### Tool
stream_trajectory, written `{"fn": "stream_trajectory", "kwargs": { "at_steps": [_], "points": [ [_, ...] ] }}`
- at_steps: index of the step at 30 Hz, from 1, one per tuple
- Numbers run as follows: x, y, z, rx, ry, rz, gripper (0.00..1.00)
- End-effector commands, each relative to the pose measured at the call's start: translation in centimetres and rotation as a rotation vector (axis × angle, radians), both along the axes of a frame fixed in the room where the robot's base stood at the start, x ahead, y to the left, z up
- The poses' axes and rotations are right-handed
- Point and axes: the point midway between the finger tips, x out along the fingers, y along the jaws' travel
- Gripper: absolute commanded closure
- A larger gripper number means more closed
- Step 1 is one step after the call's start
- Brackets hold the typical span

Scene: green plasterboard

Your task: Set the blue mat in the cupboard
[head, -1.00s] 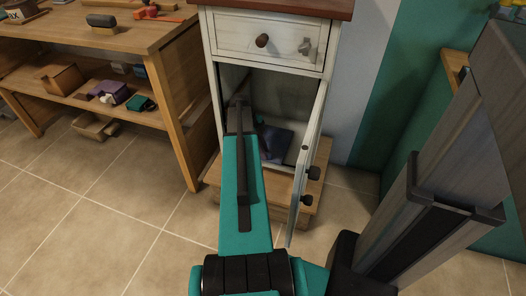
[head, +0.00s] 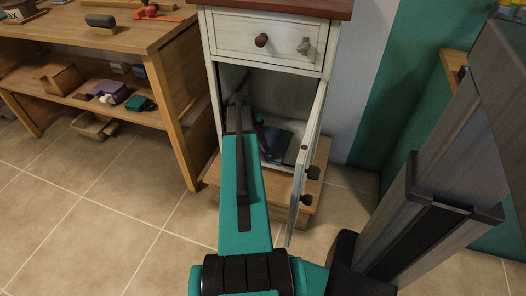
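The cupboard (head: 225,92) is a white cabinet with a brown top. Its door (head: 306,150) stands open to the right. A dark blue mat (head: 275,144) lies on the cupboard floor, partly hidden by my arm. My arm reaches into the opening from the front. My gripper is inside the cupboard at the arm's far end, to the left of the mat. Its fingertips are hidden or too dark to make out, so I cannot tell whether they are open or touch the mat.
A closed drawer (head: 283,43) sits above the opening. A wooden plinth (head: 318,186) lies under the cupboard. A wooden workbench (head: 170,60) with tools and a lower shelf stands at the left. The tiled floor in front is clear at left.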

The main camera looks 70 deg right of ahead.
Motion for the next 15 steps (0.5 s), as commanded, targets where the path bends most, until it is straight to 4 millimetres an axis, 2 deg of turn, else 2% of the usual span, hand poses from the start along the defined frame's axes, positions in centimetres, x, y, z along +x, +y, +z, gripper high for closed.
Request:
{"fn": "stream_trajectory", "kwargs": {
  "at_steps": [8, 15],
  "points": [
    [0.0, 0.0, 3.4, -0.002, -0.001, 0.000, 0.66],
    [-1.1, 2.4, 3.3, 0.000, 0.000, 0.000, 0.66]
  ]
}}
